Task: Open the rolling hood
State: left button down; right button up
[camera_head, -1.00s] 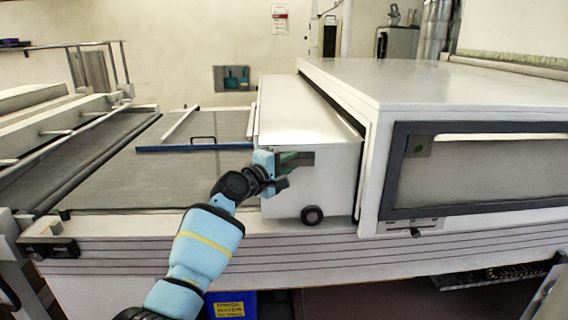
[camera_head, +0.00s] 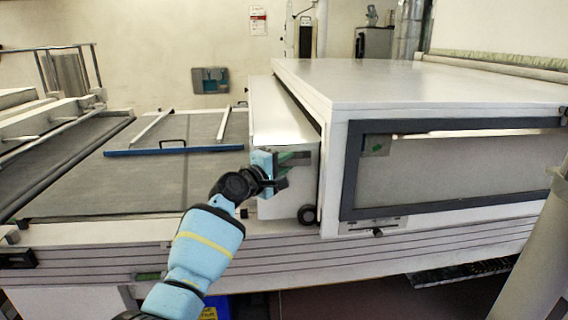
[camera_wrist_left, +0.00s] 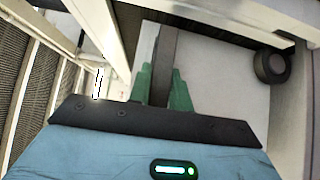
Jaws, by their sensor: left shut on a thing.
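The rolling hood (camera_head: 285,118) is a white box with a black wheel (camera_head: 307,215) low on its front side. Its right part is tucked inside the larger white tunnel housing (camera_head: 420,85), and its left part sticks out over the bed. My left gripper (camera_head: 290,162) is at the hood's front side, shut on its handle. In the left wrist view the green fingers (camera_wrist_left: 163,88) stand on both sides of a dark grey handle bar (camera_wrist_left: 164,55), with the hood's white side (camera_wrist_left: 222,75) behind. My right gripper is not in view.
Left of the hood lies a flat grey bed (camera_head: 95,185), bare except for a frame with a blue bar (camera_head: 172,151) and small black handle. The housing has a dark-framed window (camera_head: 460,175). A blue bin (camera_head: 218,307) stands below, partly behind my arm.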

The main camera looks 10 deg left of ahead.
pick_arm(q)
jog(key=shift+d, duration=0.1)
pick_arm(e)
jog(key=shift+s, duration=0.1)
pick_arm(q)
jog(key=c, duration=1.4)
grip_release()
jog(key=shift+o, duration=0.6)
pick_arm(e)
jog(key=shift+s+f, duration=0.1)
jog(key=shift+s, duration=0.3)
pick_arm(q)
jog(key=shift+s, duration=0.15)
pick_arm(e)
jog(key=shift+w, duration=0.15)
pick_arm(q)
jog(key=p+v, duration=0.2)
jog(key=v, duration=0.5)
jog(key=shift+s+a, duration=0.25)
jog(key=shift+a, duration=0.05)
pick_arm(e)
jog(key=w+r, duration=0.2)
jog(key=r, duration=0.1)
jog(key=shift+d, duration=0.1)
